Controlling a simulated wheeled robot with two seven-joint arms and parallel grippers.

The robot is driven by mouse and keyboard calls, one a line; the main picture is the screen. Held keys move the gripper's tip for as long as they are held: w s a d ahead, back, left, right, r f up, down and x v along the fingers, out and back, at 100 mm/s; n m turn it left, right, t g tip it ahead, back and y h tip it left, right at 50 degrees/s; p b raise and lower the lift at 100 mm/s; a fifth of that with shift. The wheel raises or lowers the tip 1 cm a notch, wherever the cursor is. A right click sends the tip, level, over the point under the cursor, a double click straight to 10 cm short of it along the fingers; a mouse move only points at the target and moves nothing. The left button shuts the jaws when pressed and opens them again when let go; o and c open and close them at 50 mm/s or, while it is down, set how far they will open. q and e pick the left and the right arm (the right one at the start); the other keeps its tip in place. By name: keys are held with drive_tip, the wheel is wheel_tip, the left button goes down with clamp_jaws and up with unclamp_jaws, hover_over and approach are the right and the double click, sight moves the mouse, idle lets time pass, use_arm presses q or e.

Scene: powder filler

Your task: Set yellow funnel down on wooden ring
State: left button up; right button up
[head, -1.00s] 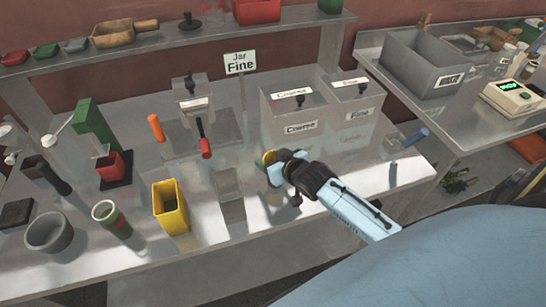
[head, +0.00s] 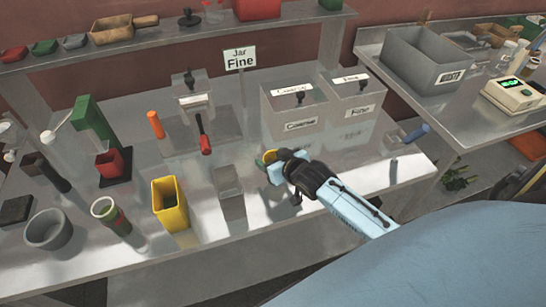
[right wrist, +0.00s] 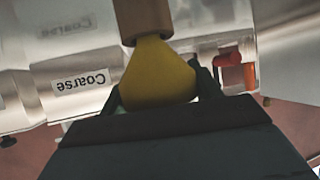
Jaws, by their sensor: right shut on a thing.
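The yellow funnel (right wrist: 158,72) is held between the fingers of my right gripper (right wrist: 158,92) in the right wrist view. Its narrow end meets a brown wooden-looking piece (right wrist: 145,18), perhaps the wooden ring; I cannot tell whether the end sits in it or only overlaps it. In the head view, my right gripper (head: 270,159) is over the front part of the bench, in front of the Coarse box, and a little of the yellow funnel (head: 270,156) shows at its tip. The gripper hides the rest there. My left gripper is not in view.
The Coarse box (head: 292,108) and Fine box (head: 355,98) stand behind the gripper. A grey block (head: 228,180), a yellow open container (head: 172,212) and a red-handled tool (head: 204,137) are to its left.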

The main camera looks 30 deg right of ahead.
drive_tip(key=shift+f, duration=0.3)
idle(0.5)
drive_tip(key=o, duration=1.1)
drive_tip(key=shift+c, duration=0.2)
drive_tip(key=v, duration=1.3)
drive_tip(key=shift+s, duration=0.15)
